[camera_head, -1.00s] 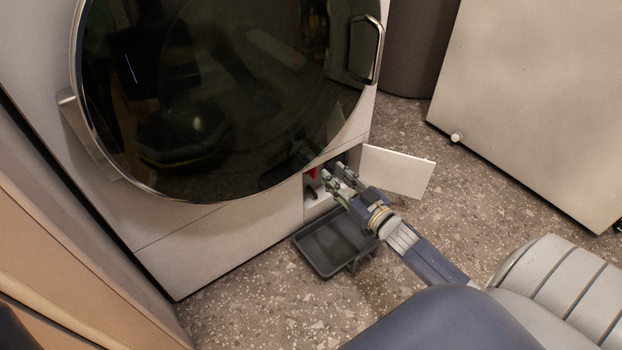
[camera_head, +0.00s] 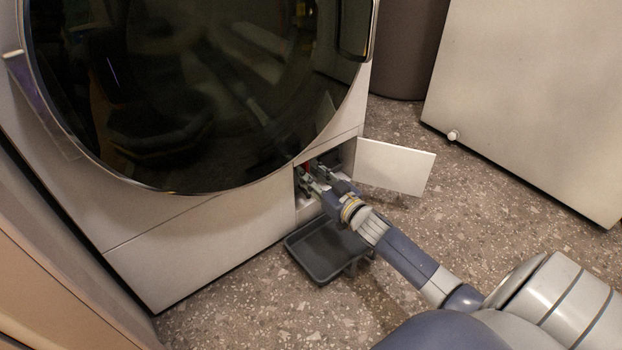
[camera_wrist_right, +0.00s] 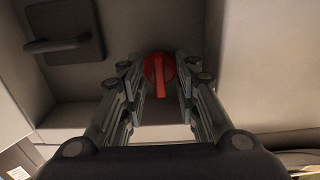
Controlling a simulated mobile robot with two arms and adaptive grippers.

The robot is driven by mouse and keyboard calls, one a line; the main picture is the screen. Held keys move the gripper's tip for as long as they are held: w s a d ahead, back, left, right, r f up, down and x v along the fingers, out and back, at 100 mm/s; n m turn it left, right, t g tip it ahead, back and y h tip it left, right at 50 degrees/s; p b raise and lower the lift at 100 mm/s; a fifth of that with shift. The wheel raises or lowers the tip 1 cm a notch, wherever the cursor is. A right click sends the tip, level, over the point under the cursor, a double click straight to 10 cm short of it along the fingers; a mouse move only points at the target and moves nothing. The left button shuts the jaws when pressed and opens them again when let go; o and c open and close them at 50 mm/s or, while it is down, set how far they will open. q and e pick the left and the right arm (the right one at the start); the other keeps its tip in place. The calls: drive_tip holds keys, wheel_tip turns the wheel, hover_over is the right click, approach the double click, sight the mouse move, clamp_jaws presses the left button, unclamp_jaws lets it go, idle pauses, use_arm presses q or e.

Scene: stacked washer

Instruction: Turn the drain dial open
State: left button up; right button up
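The red drain dial (camera_wrist_right: 159,73) sits on the back wall of the small open compartment at the washer's lower right. In the right wrist view its raised grip bar runs up and down, between my two fingers. In the head view only a bit of red (camera_head: 307,168) shows behind the fingers. My right gripper (camera_head: 314,177) reaches into the compartment; in the wrist view its fingers (camera_wrist_right: 160,88) are apart, one on each side of the dial. I cannot tell whether they touch it. My left gripper is not in view.
The compartment's white flap (camera_head: 396,166) stands open to the right. A dark grey tray (camera_head: 318,272) lies on the floor below. A black part with a handle (camera_wrist_right: 64,45) is left of the dial. A pale cabinet (camera_head: 530,100) stands at right, with speckled floor between.

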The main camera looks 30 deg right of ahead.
drive_tip(key=shift+w, duration=0.1)
clamp_jaws()
